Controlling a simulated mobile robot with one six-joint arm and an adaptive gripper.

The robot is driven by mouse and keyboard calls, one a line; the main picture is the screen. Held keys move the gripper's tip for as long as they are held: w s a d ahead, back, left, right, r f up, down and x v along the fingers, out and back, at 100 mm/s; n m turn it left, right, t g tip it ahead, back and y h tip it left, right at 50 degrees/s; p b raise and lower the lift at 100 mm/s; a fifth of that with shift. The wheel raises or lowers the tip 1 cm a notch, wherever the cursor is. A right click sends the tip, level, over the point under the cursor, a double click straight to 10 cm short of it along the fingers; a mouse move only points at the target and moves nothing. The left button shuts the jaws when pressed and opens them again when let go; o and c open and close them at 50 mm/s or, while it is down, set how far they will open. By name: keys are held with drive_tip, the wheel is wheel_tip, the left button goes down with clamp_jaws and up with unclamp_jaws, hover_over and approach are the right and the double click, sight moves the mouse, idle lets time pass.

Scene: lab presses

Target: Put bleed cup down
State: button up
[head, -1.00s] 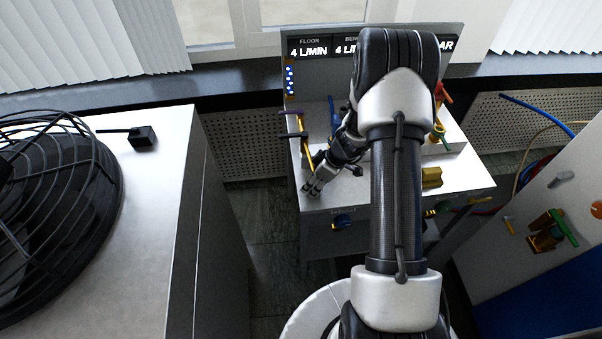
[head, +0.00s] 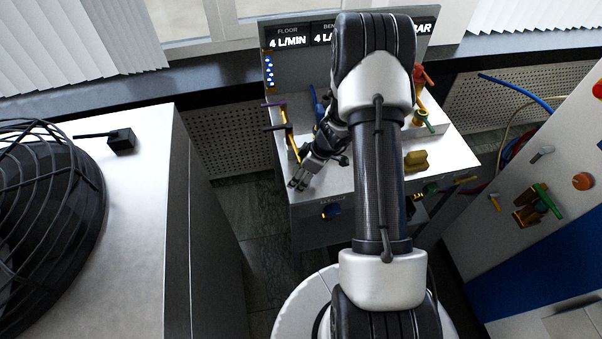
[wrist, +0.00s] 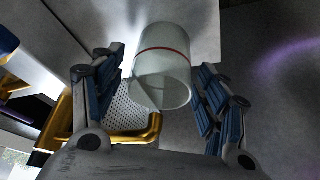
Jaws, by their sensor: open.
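The bleed cup (wrist: 163,66), a pale translucent cup with a thin red line around it, shows in the wrist view between my two fingers. My gripper (head: 298,183) is open. In the wrist view a gap shows between the left finger and the cup, while the right finger is close beside it. I cannot tell whether the cup stands on a surface. In the head view my gripper is over the front left of the white bench top (head: 335,182), and I cannot make out the cup there.
A yellow pipe with purple and dark handles (head: 287,135) stands just behind my gripper. A yellow block (head: 416,160) sits on the bench to the right. A grey cabinet with a black fan (head: 45,225) is at left, and a valve panel (head: 535,205) is at right.

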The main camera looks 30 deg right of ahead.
drive_tip(key=shift+r, duration=0.1)
drive_tip(key=shift+d+r+p, duration=0.1)
drive_tip(key=shift+r+p, duration=0.25)
drive_tip(key=shift+p, duration=0.1)
drive_tip(key=p+v, duration=0.2)
drive_tip(key=v, duration=0.9)
drive_tip(key=s+a+r+m, duration=0.1)
drive_tip(key=s+a+r, duration=0.2)
drive_tip(key=a+r, duration=0.5)
drive_tip(key=s+a+r+m, duration=0.1)
drive_tip(key=s+a+r, duration=0.3)
drive_tip(key=r, duration=0.8)
drive_tip(key=s+a+r+m+h, duration=0.1)
drive_tip(key=s+r+m, duration=0.1)
drive_tip(key=s, duration=0.3)
drive_tip(key=s+a+r+m+t+h, duration=0.1)
drive_tip(key=s+a+r+m, duration=0.1)
drive_tip(key=s, duration=0.3)
drive_tip(key=s+a+r+m+h, duration=0.1)
drive_tip(key=s+a+r+m, duration=0.1)
drive_tip(key=s+r, duration=0.2)
drive_tip(key=shift+s+r, duration=0.3)
drive_tip(key=shift+s, duration=0.6)
